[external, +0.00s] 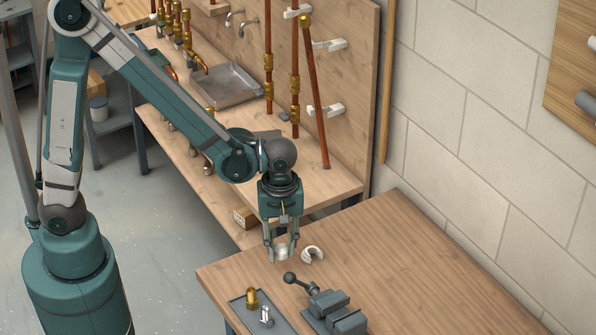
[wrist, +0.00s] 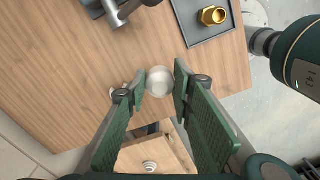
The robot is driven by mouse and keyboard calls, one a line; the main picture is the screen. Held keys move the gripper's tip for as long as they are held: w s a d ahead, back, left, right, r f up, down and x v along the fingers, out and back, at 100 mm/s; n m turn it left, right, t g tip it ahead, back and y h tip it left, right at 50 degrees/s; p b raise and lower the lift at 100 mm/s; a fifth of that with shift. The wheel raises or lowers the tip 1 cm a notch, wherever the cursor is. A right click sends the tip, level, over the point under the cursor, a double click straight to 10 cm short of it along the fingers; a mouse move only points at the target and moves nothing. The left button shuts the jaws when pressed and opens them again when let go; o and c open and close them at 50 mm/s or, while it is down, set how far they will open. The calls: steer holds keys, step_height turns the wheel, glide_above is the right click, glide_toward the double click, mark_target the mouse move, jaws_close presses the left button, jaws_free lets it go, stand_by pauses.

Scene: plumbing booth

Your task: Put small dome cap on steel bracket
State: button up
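The small dome cap (wrist: 159,82) is a pale, rounded piece. In the wrist view it fills the gap between the fingertips of my gripper (wrist: 160,76), with both fingers against its sides. In the external view my gripper (external: 281,252) points down over the near left part of the table, with the cap (external: 281,251) between its fingers. I cannot tell its exact height above the wood. A pale C-shaped piece (external: 312,254) lies on the table just right of the gripper and may be the steel bracket. In the wrist view the left finger mostly hides it.
A grey vise (external: 335,312) with a ball-ended handle stands nearby. A grey tray (external: 248,315) at the table's near edge holds a brass fitting (external: 251,298) and a silver fitting (external: 266,315). The table's right side is clear. A pipe panel (external: 345,90) stands behind.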

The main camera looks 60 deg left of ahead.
steer(key=shift+w+a, duration=0.1)
steer(key=w+a+r+n+p, duration=0.1)
steer(key=w+a+r, duration=0.2)
steer(key=w+a, duration=1.85)
steer(key=w+a+r, duration=0.1)
steer(key=w+a, duration=0.1)
steer(key=a, duration=1.4)
steer(key=w+a+r+n+p, duration=0.1)
steer(key=w+a, duration=0.2)
steer(key=a, duration=1.4)
steer(key=shift+w+a+p, duration=0.15)
steer(key=shift+a+p, duration=0.05)
steer(key=shift+p, duration=0.1)
steer(key=shift+f, duration=3.1)
